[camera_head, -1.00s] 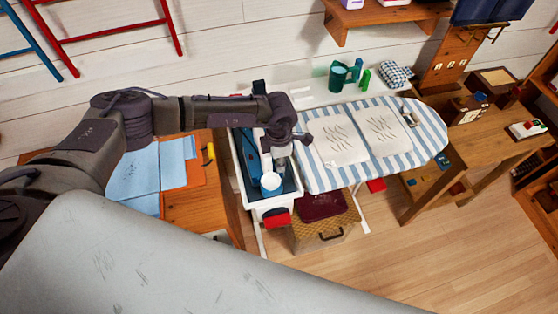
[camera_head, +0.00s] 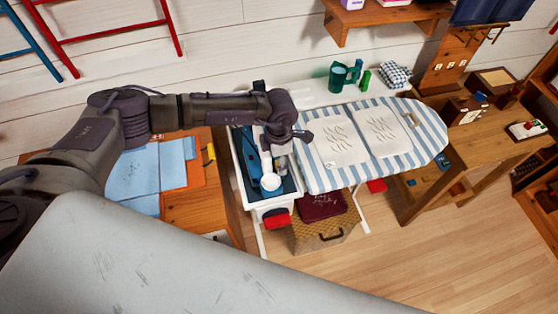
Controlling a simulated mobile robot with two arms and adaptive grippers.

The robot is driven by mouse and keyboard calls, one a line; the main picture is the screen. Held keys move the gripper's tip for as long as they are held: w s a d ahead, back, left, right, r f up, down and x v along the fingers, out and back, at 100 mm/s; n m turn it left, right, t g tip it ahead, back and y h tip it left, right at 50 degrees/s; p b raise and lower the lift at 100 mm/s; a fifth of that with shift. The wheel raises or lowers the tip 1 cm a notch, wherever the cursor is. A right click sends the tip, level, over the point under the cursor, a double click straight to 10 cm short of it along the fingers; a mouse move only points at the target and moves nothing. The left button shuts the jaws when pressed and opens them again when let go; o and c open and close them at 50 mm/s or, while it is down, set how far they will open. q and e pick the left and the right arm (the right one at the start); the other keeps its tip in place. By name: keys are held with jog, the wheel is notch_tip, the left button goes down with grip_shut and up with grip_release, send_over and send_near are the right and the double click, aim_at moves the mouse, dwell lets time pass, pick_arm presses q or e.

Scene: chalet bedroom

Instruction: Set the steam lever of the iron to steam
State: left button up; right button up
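A blue object that looks like the iron (camera_head: 250,156) lies in the white-rimmed tray (camera_head: 244,192) at the left end of the ironing board. My arm covers part of it, and its steam lever cannot be made out. My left gripper (camera_head: 280,163) points down over the tray, beside the blue object. Its fingers are small and partly hidden by the wrist, so I cannot tell whether they are open, shut or touching anything. My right gripper is not in view.
A round white piece (camera_head: 271,182) shows just below the gripper. The striped ironing board (camera_head: 317,180) with folded cloths extends right. A wooden surface with light blue cloths (camera_head: 143,172) is at left. A basket (camera_head: 325,232) stands below, with open floor at right.

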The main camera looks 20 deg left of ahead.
pick_arm(q)
notch_tip(320, 180, up, 11)
dwell(0.3)
